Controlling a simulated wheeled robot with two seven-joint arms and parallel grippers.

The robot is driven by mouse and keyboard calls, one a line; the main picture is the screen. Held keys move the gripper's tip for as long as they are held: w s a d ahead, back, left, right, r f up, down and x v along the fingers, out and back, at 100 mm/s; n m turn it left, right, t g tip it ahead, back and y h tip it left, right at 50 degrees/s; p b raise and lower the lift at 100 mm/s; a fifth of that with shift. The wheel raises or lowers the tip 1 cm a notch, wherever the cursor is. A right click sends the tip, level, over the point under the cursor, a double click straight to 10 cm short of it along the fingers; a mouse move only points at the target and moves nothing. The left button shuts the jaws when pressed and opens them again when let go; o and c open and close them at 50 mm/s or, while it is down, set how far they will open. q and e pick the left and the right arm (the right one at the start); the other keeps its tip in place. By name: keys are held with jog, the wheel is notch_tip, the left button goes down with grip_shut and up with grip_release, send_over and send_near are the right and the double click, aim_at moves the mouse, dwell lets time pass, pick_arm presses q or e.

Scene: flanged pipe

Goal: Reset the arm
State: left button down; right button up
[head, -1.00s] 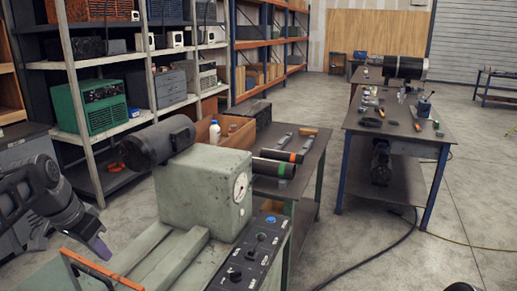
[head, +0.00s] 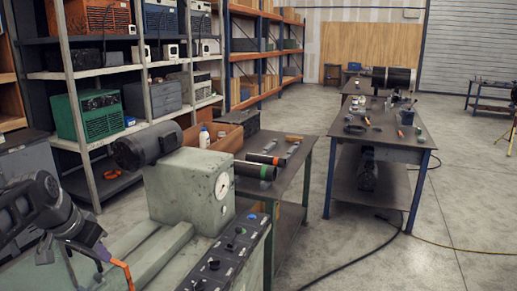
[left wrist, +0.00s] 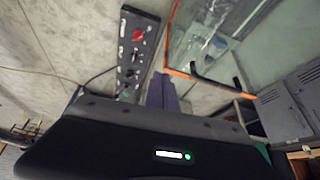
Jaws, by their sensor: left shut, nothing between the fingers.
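My left gripper (head: 101,253) is at the lower left of the head view, beside the green-grey machine (head: 187,190) with the round gauge and close to its orange bar (head: 122,273). In the left wrist view its purple fingers (left wrist: 161,92) are together with nothing between them. I cannot tell from the pictures whether the gripper touches the orange bar, which also shows in the wrist view (left wrist: 172,32). My right gripper is not in view.
A black control panel (head: 225,254) fronts the machine. A second bench (head: 380,145) stands farther right. Shelving (head: 155,65) lines the left. Floor at the right is open, with cables across it.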

pick_arm(q)
jog(key=w+d+f+n+t, duration=0.1)
jog(key=w+d+f+n, duration=0.2)
jog(key=f, duration=0.4)
jog(key=w+d+f+t, duration=0.1)
jog(key=w+d+f, duration=0.3)
jog(key=f, duration=0.3)
jog(key=shift+n+g+h, duration=0.3)
jog(key=shift+n+h, duration=0.2)
jog(key=d+f, duration=0.2)
jog(key=f, duration=0.1)
jog(key=s+d+f, duration=0.1)
jog(key=d+f, duration=0.1)
jog(key=f, duration=0.2)
jog(key=s+d+f, duration=0.1)
jog(key=d+f, duration=0.2)
jog(key=shift+f, duration=0.3)
jog(key=s+d+f+g+h, duration=0.2)
jog(key=s+d+f+g, duration=0.1)
jog(key=s+d+f, duration=1.25)
jog(key=s+d+f+g, duration=0.1)
jog(key=s+d+f, duration=0.1)
jog(key=s+f, duration=0.2)
jog(key=s+d+f+g+b, duration=0.1)
jog(key=s+d+f+g, duration=0.1)
jog(key=s, duration=0.8)
jog(key=shift+s+d+f, duration=0.4)
jog(key=shift+f, duration=0.45)
